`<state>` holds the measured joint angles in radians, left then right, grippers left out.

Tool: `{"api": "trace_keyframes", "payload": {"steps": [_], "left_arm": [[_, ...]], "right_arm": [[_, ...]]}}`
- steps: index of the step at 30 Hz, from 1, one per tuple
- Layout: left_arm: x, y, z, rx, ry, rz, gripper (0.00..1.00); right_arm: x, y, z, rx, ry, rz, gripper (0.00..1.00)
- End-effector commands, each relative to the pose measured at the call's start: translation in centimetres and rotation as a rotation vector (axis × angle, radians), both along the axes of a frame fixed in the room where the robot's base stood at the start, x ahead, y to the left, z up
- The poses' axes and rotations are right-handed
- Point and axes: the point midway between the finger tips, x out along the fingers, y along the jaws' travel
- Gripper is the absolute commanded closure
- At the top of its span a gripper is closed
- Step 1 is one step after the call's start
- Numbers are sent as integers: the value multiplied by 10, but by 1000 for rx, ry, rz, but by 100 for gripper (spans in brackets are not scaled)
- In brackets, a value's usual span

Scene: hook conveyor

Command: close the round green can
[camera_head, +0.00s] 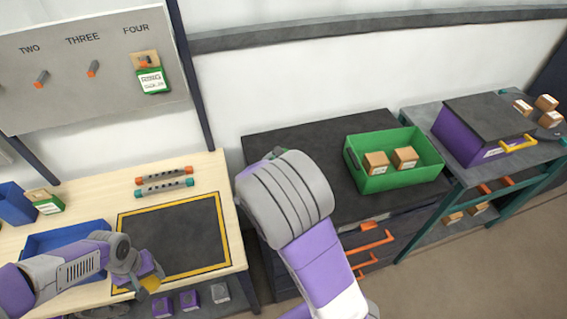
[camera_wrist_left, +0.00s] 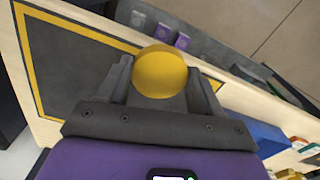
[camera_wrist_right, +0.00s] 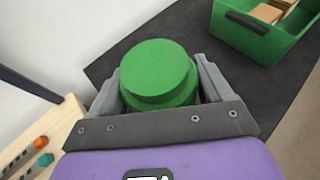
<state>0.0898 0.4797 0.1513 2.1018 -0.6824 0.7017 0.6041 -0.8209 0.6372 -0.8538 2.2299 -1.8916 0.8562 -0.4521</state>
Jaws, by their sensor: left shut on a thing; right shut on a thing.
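The round green can (camera_wrist_right: 157,70) is in the right wrist view, between the fingers of my right gripper (camera_wrist_right: 160,78), which is shut on it. Its flat green top faces the camera, with a second round green edge below; I cannot tell whether the top is a fully seated lid. My left gripper (camera_wrist_left: 160,74) is shut on a round yellow thing (camera_wrist_left: 160,71), over the front of the yellow-bordered mat in the head view.
A green crate (camera_head: 398,181) with two boxes stands on the dark bench. The light wooden table has a dark mat (camera_head: 178,235), a blue tray (camera_head: 68,239) and two rods (camera_head: 164,175). A purple container (camera_head: 455,135) stands at the right.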

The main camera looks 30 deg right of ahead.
Motion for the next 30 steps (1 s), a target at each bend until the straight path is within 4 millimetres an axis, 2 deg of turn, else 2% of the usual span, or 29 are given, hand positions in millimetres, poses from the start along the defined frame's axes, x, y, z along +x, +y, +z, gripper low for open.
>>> {"api": "trace_keyframes", "payload": {"steps": [10, 14, 17, 24, 27, 30], "left_arm": [[0, 0, 0, 0, 0, 0, 64], [0, 0, -4, 0, 0, 0, 64], [0, 0, -9, 0, -1, 0, 64], [0, 0, -22, 1, -3, 0, 64], [0, 0, -25, 1, -3, 0, 64], [0, 0, -26, 1, -4, 0, 64]], "right_arm": [[0, 0, 0, -1, -2, 2, 78], [-2, 10, -5, 1, 9, 52, 78], [-4, 29, -12, 3, 21, 154, 78], [-16, 91, -19, 1, 15, 461, 78], [-21, 110, -19, 1, 5, 548, 78], [-24, 120, -18, 0, -3, 596, 78]]}}
